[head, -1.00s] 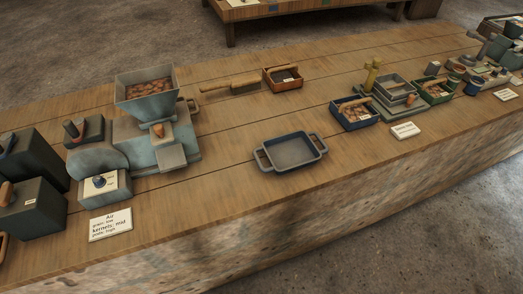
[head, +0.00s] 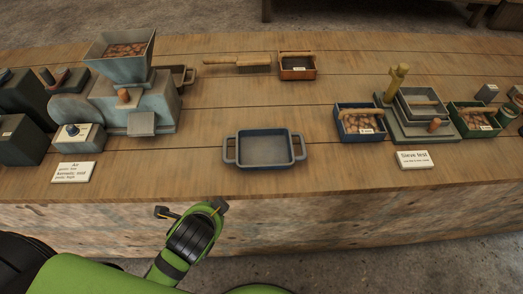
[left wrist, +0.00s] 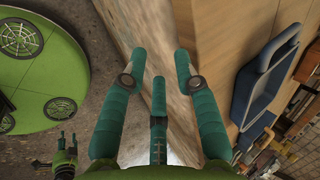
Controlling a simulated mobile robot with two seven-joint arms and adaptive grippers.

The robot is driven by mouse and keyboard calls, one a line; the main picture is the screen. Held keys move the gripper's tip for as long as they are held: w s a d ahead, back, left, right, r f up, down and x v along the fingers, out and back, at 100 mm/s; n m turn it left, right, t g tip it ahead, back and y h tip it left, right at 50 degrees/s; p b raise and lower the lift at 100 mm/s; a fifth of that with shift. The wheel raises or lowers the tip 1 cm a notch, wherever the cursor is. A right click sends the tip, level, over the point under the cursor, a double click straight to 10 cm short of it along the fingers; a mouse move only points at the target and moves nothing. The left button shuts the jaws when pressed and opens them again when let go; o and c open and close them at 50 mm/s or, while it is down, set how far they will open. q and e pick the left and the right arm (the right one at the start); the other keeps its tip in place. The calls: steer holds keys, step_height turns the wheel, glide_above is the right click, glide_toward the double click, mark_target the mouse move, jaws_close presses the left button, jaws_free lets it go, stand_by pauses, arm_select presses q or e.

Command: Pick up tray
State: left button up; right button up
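The tray (head: 264,165) is a shallow, empty grey-blue pan with a loop handle at each end, resting on the wooden bench near its front edge. It also shows edge-on at the right of the left wrist view (left wrist: 257,90). My left gripper (head: 191,210) is in front of the bench edge, left of and nearer than the tray, apart from it. In the left wrist view its teal fingers (left wrist: 160,79) are spread with nothing between them. A small green, pronged shape at that view's lower left may be my right gripper; its state is unclear.
A grey mill (head: 137,103) with a nut-filled hopper stands left of the tray. A blue box of nuts (head: 359,135) and a sieve set stand right. A brush (head: 237,64) and an orange box (head: 297,75) lie behind. Bench around the tray is clear.

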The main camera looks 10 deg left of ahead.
arm_select(q)
steer(key=w+r+m+t, duration=0.1)
steer(key=m, duration=0.2)
steer(key=w+d+r+m+t+y, duration=0.1)
steer(key=w+m, duration=0.1)
steer(key=m, duration=0.1)
steer(key=w+r+m+t, duration=0.1)
steer(key=m, duration=0.2)
steer(key=shift+w+d+r+m, duration=0.3)
steer(key=shift+r+m, duration=0.1)
steer(key=w+d+r+m+t, duration=0.1)
steer(key=m, duration=0.2)
steer(key=r+m+t, duration=0.1)
steer(key=m, duration=0.2)
steer(key=w+d+r+m+t, duration=0.1)
steer(key=m, duration=0.2)
steer(key=shift+w+d+r+t, duration=0.3)
steer(key=shift+d, duration=0.05)
steer(key=shift+w+d+r+m, duration=0.1)
steer(key=shift+w+m, duration=0.1)
steer(key=shift+m, duration=0.1)
steer(key=x, duration=1.1)
steer(key=shift+w+b, duration=0.3)
steer(key=shift+w, duration=0.05)
steer(key=shift+c, duration=0.4)
jaws_close()
